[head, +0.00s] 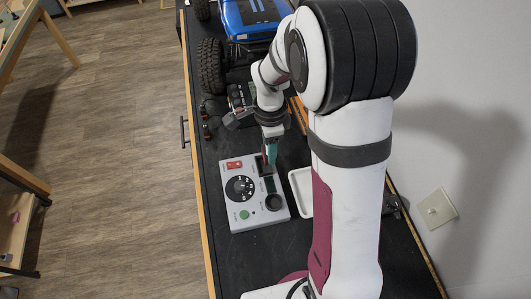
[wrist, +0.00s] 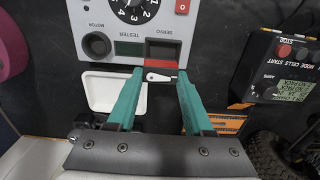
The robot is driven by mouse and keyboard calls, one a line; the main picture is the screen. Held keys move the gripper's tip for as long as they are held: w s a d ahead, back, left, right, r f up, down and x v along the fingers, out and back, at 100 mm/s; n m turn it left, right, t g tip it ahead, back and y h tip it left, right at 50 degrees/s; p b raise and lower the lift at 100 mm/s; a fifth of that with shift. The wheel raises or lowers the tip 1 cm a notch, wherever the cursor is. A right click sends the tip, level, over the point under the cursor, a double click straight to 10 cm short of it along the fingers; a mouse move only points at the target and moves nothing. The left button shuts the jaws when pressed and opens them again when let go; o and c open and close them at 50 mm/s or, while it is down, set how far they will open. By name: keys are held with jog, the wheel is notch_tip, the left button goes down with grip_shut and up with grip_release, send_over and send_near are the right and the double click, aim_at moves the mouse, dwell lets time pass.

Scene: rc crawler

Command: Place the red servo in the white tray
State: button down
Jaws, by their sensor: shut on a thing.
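My gripper (wrist: 160,75), with teal fingers, is shut on the red servo (wrist: 161,64), which has a white horn on its near side in the wrist view. The servo is at the edge of the dark square SERVO bay of the grey tester box (wrist: 107,14); I cannot tell whether it touches the box. In the head view my gripper (head: 269,155) is over the right side of the tester box (head: 232,208). The white tray (wrist: 98,105) lies beside the box; in the head view the white tray (head: 294,184) is partly hidden behind my arm. Its visible part looks empty.
A blue crawler with black tyres (head: 209,66) stands at the far end of the black bench. A charger with a screen (wrist: 285,85) and orange parts (wrist: 225,124) lie near my gripper. The bench's wooden edge (head: 201,220) is on the left, a wall on the right.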

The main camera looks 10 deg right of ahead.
jog(key=s+d+r, duration=0.6)
jog(key=d, duration=0.3)
jog(key=s+d+f, duration=0.3)
jog(key=s+d, duration=0.5)
jog(key=s, duration=0.4)
jog(key=w+a+f, duration=0.4)
jog(key=w, duration=0.1)
jog(key=w+a+f, duration=0.2)
jog(key=w, duration=0.1)
jog(key=shift+w, duration=0.2)
jog(key=shift+w+a+f, duration=0.15)
jog(key=shift+w+f, duration=0.05)
jog(key=shift+f, duration=0.95)
jog(key=shift+w+a+f, duration=0.1)
jog(key=shift+w+f, duration=0.05)
jog(key=shift+f, duration=0.95)
jog(key=shift+c, duration=1.5)
grip_release()
jog(key=shift+f, duration=0.15)
